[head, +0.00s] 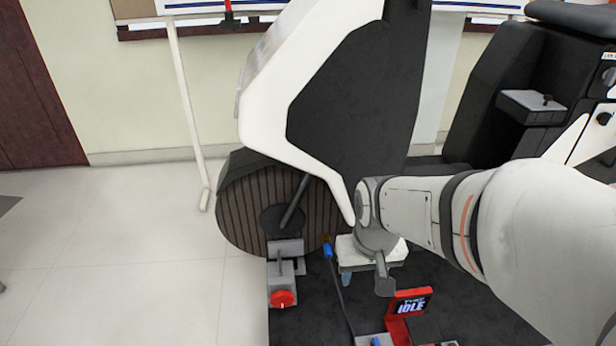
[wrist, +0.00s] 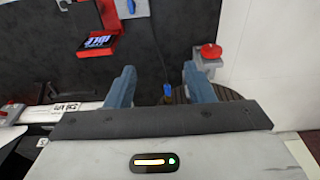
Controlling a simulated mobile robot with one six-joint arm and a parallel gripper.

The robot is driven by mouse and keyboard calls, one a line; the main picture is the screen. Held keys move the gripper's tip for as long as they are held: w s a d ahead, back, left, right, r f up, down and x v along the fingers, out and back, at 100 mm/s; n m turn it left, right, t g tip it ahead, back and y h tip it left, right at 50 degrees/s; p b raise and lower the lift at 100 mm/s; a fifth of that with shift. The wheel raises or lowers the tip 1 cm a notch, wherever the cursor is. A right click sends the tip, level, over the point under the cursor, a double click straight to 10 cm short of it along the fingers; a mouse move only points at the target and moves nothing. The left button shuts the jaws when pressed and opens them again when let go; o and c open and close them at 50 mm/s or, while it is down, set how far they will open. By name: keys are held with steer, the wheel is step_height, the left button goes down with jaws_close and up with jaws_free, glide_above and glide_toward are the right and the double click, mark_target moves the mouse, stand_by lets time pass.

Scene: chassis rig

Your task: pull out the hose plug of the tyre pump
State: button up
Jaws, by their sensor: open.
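The blue hose plug (head: 327,250) is at the end of a thin black hose (head: 341,292), beside the brown ribbed wheel. A small orange-brown part shows at its far end. In the wrist view the plug (wrist: 168,89) appears between my fingers, nearer the right one; I cannot tell how far below them. My gripper (wrist: 158,70) is open with nothing between its fingertips. The pump's red display (head: 411,302) reads "IDLE" and also shows in the wrist view (wrist: 97,42).
A red knob (head: 283,298) on a grey bracket stands left of the hose; it also shows in the wrist view (wrist: 211,50). A large white and black panel (head: 350,95) rises behind my gripper. Open tiled floor (head: 120,250) lies to the left.

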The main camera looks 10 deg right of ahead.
steer(key=w+d+f+t, duration=0.25)
steer(key=w+f, duration=0.45)
steer(key=w, duration=0.4)
steer(key=t, duration=0.6)
glide_toward(330, 253)
step_height(330, 253, up, 3)
steer(key=w+d, duration=0.1)
steer(key=d, duration=0.1)
steer(key=w+f+t, duration=0.1)
steer(key=w+f, duration=0.1)
steer(key=f, duration=0.1)
steer(key=w+a+f+m+t+y+b, duration=0.1)
steer(key=w+f, duration=0.1)
steer(key=f, duration=0.1)
steer(key=w+f+t+y+b, duration=0.1)
steer(key=w+f, duration=0.1)
steer(key=f, duration=0.1)
steer(key=shift+w+a+f, duration=0.1)
steer(key=shift+a+f, duration=0.1)
steer(key=shift+a, duration=0.15)
steer(key=shift+w+a+f, duration=0.1)
steer(key=shift+w+f, duration=0.05)
steer(key=shift+w, duration=0.45)
steer(key=shift+c, duration=0.3)
jaws_close()
steer(key=shift+s+f, duration=0.15)
steer(key=shift+s, duration=1.1)
steer(key=shift+s+f, duration=0.2)
steer(key=shift+s, duration=1.05)
steer(key=shift+s, duration=0.1)
